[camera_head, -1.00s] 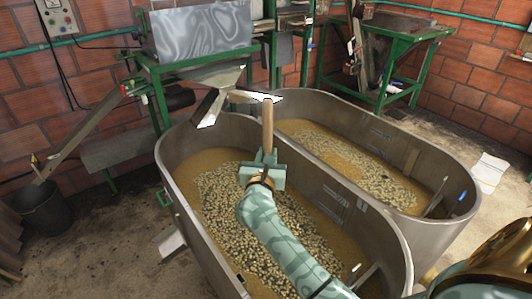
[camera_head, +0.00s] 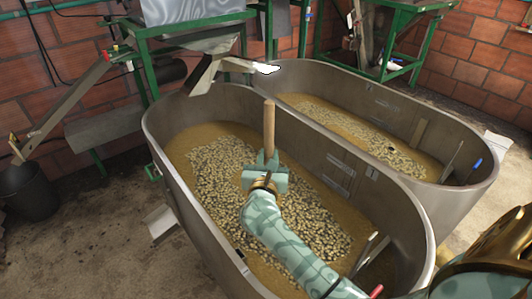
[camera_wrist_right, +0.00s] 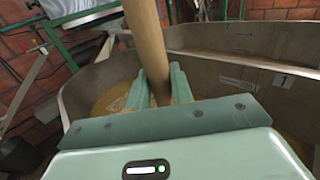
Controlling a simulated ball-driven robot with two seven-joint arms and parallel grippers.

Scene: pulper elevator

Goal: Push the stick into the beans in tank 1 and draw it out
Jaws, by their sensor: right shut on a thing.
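My right gripper (camera_head: 266,168) is shut on the wooden stick (camera_head: 269,130) and holds it upright over the near tank. The stick also shows large between the fingers in the right wrist view (camera_wrist_right: 149,45). The near tank (camera_head: 340,160), a metal oval tub, holds pale beans (camera_head: 215,175) in brownish liquid. A number plate inside its wall seems to read 1 in the wrist view. The stick's lower end is hidden behind my gripper and arm, so I cannot tell whether it touches the beans. My left gripper is not in view.
A second metal tank (camera_head: 455,195) with beans stands right behind the near one. A metal chute (camera_head: 215,72) ends above the tanks' far end. A dark bucket (camera_head: 28,190) stands at the left. Green-framed machines line the brick wall.

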